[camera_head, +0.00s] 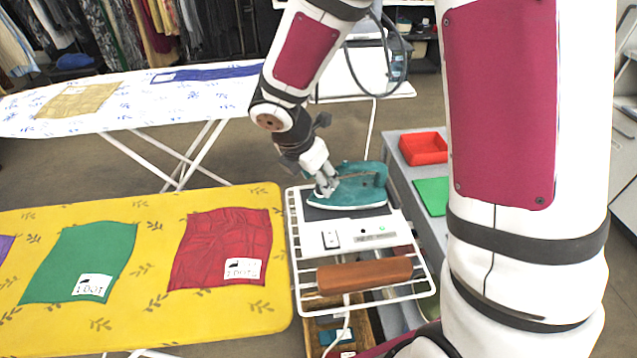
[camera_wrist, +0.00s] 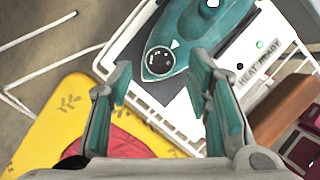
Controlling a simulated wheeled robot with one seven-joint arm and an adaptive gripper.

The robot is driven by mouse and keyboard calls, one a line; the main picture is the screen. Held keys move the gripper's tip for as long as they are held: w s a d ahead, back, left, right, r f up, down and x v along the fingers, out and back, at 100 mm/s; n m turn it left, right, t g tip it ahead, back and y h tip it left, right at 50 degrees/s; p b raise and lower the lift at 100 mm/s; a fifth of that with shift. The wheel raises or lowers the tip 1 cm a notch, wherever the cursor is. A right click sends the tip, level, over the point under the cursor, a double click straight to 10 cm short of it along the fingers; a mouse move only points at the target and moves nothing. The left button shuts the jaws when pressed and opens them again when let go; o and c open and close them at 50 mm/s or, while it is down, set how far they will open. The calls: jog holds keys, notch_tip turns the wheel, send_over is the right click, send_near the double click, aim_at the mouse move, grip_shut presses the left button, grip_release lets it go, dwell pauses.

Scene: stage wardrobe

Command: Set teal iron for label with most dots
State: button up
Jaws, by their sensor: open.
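The teal iron (camera_head: 362,190) rests on a dark pad of the white stand. It also shows in the wrist view (camera_wrist: 207,32), with a round black dial (camera_wrist: 159,60) and a white pointer mark. My gripper (camera_head: 325,188) is at the iron's left end in the head view. In the wrist view my gripper (camera_wrist: 165,98) is open and empty, its teal-padded fingers below and either side of the dial. A green cloth (camera_head: 80,255) has a label (camera_head: 93,286) that seems to read "1 DOT". A red cloth (camera_head: 222,240) has a label (camera_head: 243,268); its dots are too small to count.
The cloths lie on a yellow ironing board (camera_head: 150,320); a purple cloth (camera_head: 5,246) is cut off at left. The stand (camera_head: 297,260) holds a brown bar (camera_head: 364,275) and a "HEAT READY" panel (camera_wrist: 265,65). A farther board (camera_head: 120,122) carries tan and blue cloths. A red tray (camera_head: 423,149) sits right.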

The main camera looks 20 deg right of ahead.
jog(key=shift+x, duration=1.25)
grip_shut()
